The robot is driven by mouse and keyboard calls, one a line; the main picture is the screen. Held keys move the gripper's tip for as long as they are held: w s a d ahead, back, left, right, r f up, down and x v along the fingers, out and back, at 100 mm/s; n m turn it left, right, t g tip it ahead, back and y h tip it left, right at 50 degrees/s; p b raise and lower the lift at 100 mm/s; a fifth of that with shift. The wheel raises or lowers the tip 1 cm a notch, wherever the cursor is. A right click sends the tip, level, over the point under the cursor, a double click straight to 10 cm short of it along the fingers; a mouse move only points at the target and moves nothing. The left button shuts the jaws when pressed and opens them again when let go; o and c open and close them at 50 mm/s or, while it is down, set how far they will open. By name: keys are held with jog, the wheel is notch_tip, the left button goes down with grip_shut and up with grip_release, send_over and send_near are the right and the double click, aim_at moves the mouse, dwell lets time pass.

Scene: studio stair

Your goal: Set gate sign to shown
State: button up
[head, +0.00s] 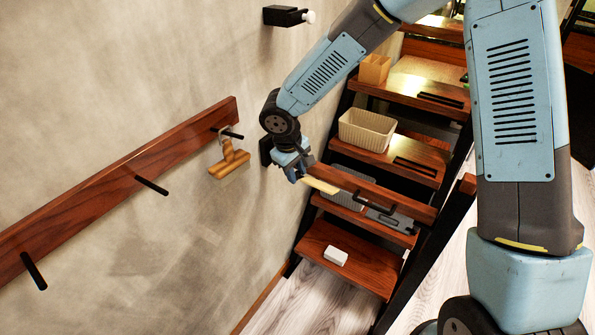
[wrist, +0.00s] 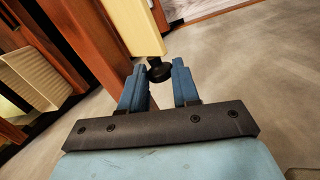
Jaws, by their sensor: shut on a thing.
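A reddish wooden gate bar (head: 375,192) crosses the stair and has a black handle on it. A pale yellow plate (head: 320,185), which looks like the gate sign, lies along the bar's left end. The plate also shows at the top of the wrist view (wrist: 133,25), beside the wooden bar (wrist: 85,40). A black knob (wrist: 158,70) is at the plate's lower end. My gripper (head: 300,176) is at the plate's left end. In the wrist view its two blue fingers (wrist: 159,85) are on either side of the knob, shut on it. The head view hides the knob.
A wooden rail (head: 120,185) with black pegs runs along the left wall, and a wooden brush-like thing (head: 229,162) hangs there. A cream basket (head: 366,130), a tan box (head: 374,68) and a white block (head: 336,256) stand on the steps. A black wall fixture (head: 285,16) is above.

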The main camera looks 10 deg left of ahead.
grip_shut()
jog(key=shift+w+d+r+g, duration=0.1)
jog(key=shift+w+r+g, duration=0.15)
jog(key=shift+g, duration=0.45)
jog(key=o, duration=0.6)
grip_release()
jog(key=shift+o, duration=0.2)
notch_tip(320, 180, up, 14)
jog(key=a, duration=0.1)
jog(key=shift+s+f, duration=0.2)
jog(key=shift+s, duration=0.2)
